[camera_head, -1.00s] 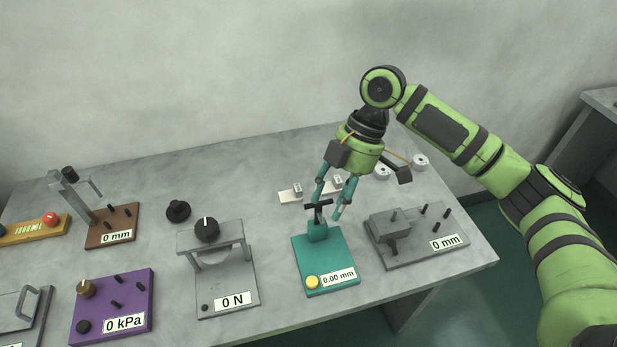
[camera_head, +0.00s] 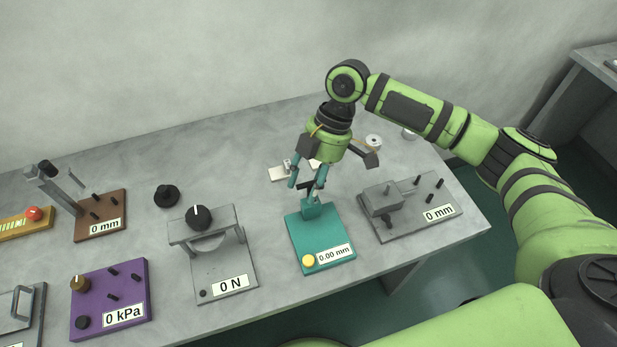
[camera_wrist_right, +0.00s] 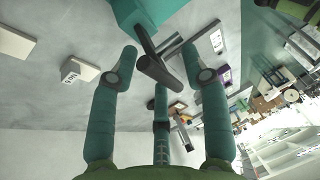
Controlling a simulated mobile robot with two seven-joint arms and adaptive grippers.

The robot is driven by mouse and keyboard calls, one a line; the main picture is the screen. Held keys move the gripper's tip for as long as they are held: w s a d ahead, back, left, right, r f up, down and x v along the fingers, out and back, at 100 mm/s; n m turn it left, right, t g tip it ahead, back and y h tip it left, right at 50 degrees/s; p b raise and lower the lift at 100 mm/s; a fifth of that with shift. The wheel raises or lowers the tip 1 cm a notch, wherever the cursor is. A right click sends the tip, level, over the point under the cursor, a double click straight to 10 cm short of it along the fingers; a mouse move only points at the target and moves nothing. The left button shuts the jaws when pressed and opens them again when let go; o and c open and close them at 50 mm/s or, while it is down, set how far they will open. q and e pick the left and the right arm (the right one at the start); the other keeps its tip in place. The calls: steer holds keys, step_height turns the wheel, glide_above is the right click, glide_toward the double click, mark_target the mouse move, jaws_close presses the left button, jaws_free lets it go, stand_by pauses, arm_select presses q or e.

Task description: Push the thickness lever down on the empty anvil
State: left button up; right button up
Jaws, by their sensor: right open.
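The teal thickness gauge (camera_head: 309,235) stands on the table, with a yellow button (camera_head: 308,261) and a label reading 0.00 mm. No workpiece shows on it. Its dark lever (camera_head: 305,187) sticks up from the teal block at the back and ends in a crossbar. My right gripper (camera_head: 306,187) is open and pointing down at the lever. In the right wrist view the lever's crossbar (camera_wrist_right: 160,70) lies between the spread fingers, close to their tips. I cannot tell if any finger touches it. My left gripper is not in view.
A grey gauge (camera_head: 411,208) reading 0 mm stands close on the right. A grey press (camera_head: 224,275) reading 0 N stands left, then a purple base (camera_head: 108,300) and a brown base (camera_head: 100,222). A white plate (camera_head: 278,173) lies behind my gripper.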

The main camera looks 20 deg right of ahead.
jaws_close()
steer(key=shift+f, duration=0.1)
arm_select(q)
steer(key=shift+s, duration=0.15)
arm_select(e)
steer(key=shift+s, duration=0.1)
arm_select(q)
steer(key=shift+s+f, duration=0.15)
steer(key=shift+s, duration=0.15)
